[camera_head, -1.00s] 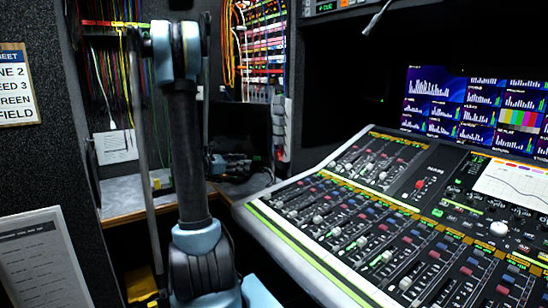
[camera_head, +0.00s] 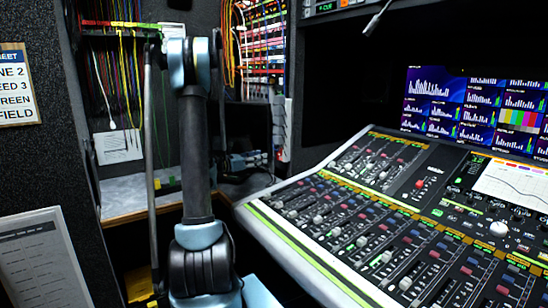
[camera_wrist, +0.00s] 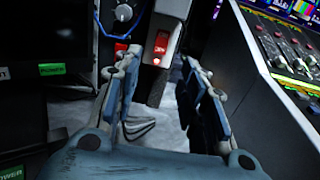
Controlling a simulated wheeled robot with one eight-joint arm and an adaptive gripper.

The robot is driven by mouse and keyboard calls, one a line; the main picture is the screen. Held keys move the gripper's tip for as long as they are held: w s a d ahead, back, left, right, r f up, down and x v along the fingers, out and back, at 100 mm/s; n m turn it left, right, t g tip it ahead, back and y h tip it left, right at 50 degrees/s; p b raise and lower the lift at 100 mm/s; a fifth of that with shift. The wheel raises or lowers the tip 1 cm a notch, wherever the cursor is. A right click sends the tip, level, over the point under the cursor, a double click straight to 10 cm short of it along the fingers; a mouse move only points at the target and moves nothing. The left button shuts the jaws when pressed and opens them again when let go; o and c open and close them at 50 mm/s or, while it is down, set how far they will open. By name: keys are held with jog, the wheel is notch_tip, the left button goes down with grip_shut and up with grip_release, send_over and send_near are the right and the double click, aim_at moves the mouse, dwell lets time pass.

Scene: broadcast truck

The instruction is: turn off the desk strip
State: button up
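A pale strip with a lit red rocker switch (camera_wrist: 161,43) shows at the top middle of the wrist view, beyond my fingertips. I take it for the desk strip. A second, smaller red part (camera_wrist: 121,47) is just left of it, partly behind my left finger. My gripper (camera_wrist: 157,72) is open and empty, with the switch in line with the gap between its fingers. I see no contact with the switch.
A mixing console (camera_head: 350,215) with many faders fills the right; its edge (camera_wrist: 262,85) is close on the right in the wrist view. A dark unit with a green label (camera_wrist: 52,69) is at the left. Cables (camera_head: 122,80) hang above the back desk (camera_head: 135,194).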

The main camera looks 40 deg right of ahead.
aim_at(280, 152)
jog(key=d, duration=0.9)
jog(key=shift+s+d, duration=0.15)
jog(key=shift+d, duration=0.15)
grip_shut()
